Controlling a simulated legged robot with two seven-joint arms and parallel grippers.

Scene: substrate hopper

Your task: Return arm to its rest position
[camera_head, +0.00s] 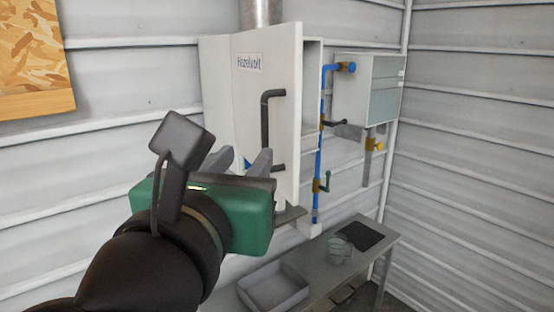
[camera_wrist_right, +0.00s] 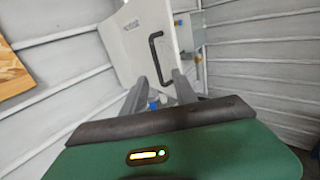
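My right gripper (camera_head: 243,162) has a green body and grey fingers. It is raised in front of a white hopper cabinet (camera_head: 312,90). In the right wrist view the fingers (camera_wrist_right: 160,90) stand apart with nothing visible between them but background. The cabinet's labelled door (camera_head: 240,90) stands open, with part of the inside showing at its right. The door's black handle (camera_head: 266,110) lies beyond the gripper, and I see no grip on it. The handle also shows in the right wrist view (camera_wrist_right: 156,58). My left gripper is not in view.
A grey bench (camera_head: 382,246) stands below at right, with a tray (camera_head: 274,288), a clear container (camera_head: 340,250) and a dark panel (camera_head: 361,235). Blue pipes (camera_head: 318,160) with valves run beside the cabinet to a grey box (camera_head: 383,88). A wooden board (camera_head: 35,60) hangs at upper left.

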